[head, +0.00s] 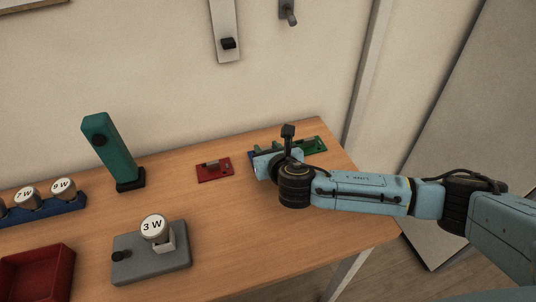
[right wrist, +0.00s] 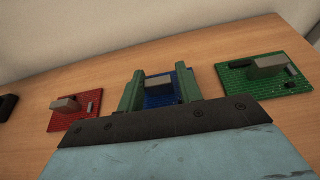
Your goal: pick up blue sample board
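The blue sample board (right wrist: 181,94) lies on the table, with a grey block on it. In the right wrist view it sits between the two green fingers of my right gripper (right wrist: 160,90), which are apart on either side of it. I cannot tell whether the fingers touch it. In the head view my right gripper (head: 278,163) hides most of the blue board, and a blue edge (head: 256,150) shows beside it. My left gripper is not in view.
A red board (head: 213,171) lies to the left and a green board (head: 314,145) to the right, both close by. Farther left are a teal upright device (head: 108,148), a grey base (head: 150,262) with a 3 W bulb, a blue bulb rack (head: 60,206) and a red tray (head: 40,275).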

